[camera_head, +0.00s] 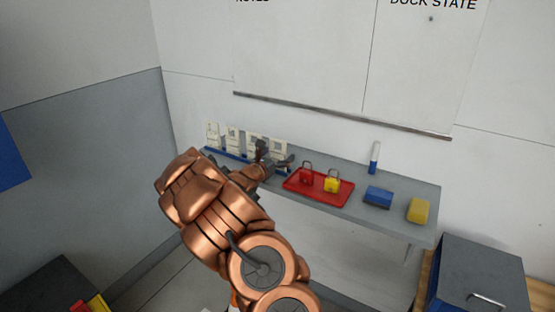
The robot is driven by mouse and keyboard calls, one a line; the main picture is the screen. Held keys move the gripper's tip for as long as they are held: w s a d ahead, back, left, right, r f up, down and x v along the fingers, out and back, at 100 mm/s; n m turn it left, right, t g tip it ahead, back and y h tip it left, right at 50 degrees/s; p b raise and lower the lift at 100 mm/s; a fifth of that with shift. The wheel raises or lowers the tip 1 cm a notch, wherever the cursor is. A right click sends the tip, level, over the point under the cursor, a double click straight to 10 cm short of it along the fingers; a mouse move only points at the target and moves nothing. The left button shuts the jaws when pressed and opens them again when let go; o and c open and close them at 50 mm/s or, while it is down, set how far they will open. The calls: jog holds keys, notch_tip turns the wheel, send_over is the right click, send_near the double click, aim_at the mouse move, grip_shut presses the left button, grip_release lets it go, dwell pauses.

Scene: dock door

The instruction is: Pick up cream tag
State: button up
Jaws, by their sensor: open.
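Several cream tags stand upright in a row in a blue holder (226,153) at the left end of the grey shelf. The leftmost cream tag (212,133) and the one beside it (233,138) show clearly. Another cream tag (254,146) and the rightmost one (279,148) are partly hidden behind my gripper. My gripper (273,155) is open and appears empty, in front of the right end of the row. I cannot tell whether it touches a tag.
A red tray (320,198) with a red padlock (306,175) and a yellow padlock (332,184) lies right of my gripper. Farther right are a blue eraser-like block (378,197), a blue-and-white marker (375,158) and a yellow block (418,210). A whiteboard (300,50) hangs behind.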

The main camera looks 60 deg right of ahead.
jog(key=c, duration=1.2)
jog(key=shift+r, duration=0.15)
jog(key=shift+c, duration=0.2)
jog(key=shift+r+b, duration=0.65)
jog(key=shift+r, duration=0.7)
jog(key=shift+a+r, duration=0.1)
jog(key=shift+r, duration=0.25)
jog(key=s+a+r+b, duration=0.1)
jog(key=s+a+b, duration=0.3)
jog(key=a, duration=1)
jog(key=s, duration=0.2)
jog(key=shift+s+a+r, duration=0.2)
jog(key=shift+s, duration=0.15)
